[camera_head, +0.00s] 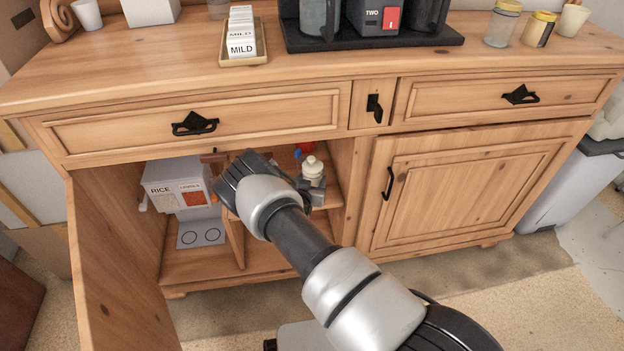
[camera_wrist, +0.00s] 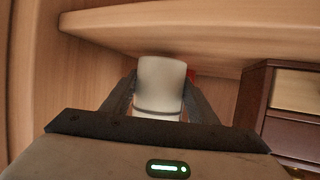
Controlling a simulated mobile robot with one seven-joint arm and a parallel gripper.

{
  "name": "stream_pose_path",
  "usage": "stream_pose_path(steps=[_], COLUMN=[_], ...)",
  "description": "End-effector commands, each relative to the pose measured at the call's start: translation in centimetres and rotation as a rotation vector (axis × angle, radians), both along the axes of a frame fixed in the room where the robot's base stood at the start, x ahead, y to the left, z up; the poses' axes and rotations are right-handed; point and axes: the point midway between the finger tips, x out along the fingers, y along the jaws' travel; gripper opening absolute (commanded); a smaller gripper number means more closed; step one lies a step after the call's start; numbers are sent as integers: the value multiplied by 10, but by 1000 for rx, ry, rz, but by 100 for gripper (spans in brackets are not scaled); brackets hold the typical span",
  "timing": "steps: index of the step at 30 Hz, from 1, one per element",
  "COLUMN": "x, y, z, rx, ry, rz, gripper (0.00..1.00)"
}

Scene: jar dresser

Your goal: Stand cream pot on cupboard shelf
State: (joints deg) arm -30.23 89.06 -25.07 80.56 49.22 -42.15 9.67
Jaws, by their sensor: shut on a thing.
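The cream pot (camera_head: 313,170) is pale and rounded with a narrower top, in the right part of the open cupboard. In the wrist view the pot (camera_wrist: 160,84) sits between both fingers of my gripper (camera_wrist: 158,98), which is shut on it. In the head view my gripper (camera_head: 312,190) is partly hidden behind my arm. The cupboard shelf (camera_head: 333,198) shows beside and below the pot. I cannot tell whether the pot touches it. The pot's base is hidden.
A vertical divider (camera_head: 234,236) splits the cupboard. A rice dispenser (camera_head: 178,186) stands left of it. A red item (camera_head: 306,147) is behind the pot. The open door (camera_head: 112,270) is at left. A wooden board (camera_wrist: 180,28) lies overhead and a dark drawer box (camera_wrist: 285,105) stands right.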

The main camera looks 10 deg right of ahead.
Motion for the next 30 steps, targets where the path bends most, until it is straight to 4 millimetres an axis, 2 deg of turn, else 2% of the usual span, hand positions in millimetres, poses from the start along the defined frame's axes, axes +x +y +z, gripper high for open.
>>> stream_pose_path(steps=[7, 28, 29, 30], x=[2, 2, 2, 1], y=[0, 0, 0, 0], z=[2, -10, -9, -9], rx=[-1, -1, -1, 0], ry=[-5, -5, -5, -4], rz=[1, 1, 1, 1], gripper=[0, 0, 58, 65])
